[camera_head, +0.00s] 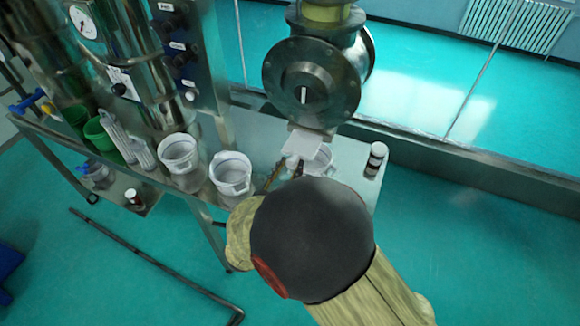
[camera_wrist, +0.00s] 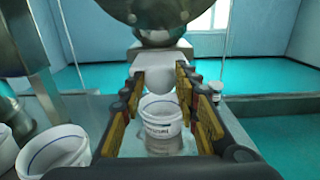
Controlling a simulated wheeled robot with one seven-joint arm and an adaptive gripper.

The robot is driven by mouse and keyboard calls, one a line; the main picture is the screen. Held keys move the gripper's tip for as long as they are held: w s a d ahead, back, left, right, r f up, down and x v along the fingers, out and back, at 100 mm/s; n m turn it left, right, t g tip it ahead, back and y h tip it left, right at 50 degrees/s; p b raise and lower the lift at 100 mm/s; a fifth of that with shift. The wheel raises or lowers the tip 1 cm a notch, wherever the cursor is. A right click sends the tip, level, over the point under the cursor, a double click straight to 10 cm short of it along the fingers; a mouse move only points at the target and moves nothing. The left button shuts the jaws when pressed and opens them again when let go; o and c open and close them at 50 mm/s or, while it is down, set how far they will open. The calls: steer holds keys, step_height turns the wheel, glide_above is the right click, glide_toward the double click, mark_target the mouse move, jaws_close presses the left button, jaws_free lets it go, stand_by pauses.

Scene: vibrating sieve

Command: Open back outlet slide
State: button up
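The outlet slide, a pale flat plate with a rounded tab (camera_head: 303,143), sits below the round steel machine body (camera_head: 311,82). In the wrist view the slide (camera_wrist: 158,60) is straight ahead, with its tab between my fingertips. My gripper (camera_wrist: 160,80) is open, with one finger on each side of the tab. I cannot tell whether either finger touches it. In the head view my gripper (camera_head: 284,174) is just below and left of the slide, partly hidden behind my dark wrist.
A white bucket (camera_wrist: 163,126) stands below the slide, between my fingers in the wrist view. Other white buckets (camera_head: 231,172) (camera_head: 179,154) stand left on the steel table (camera_head: 262,125).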

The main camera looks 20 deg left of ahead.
steer(key=o, duration=0.5)
steer(key=shift+c, duration=0.2)
steer(key=s+a, duration=0.1)
steer(key=s, duration=1.1)
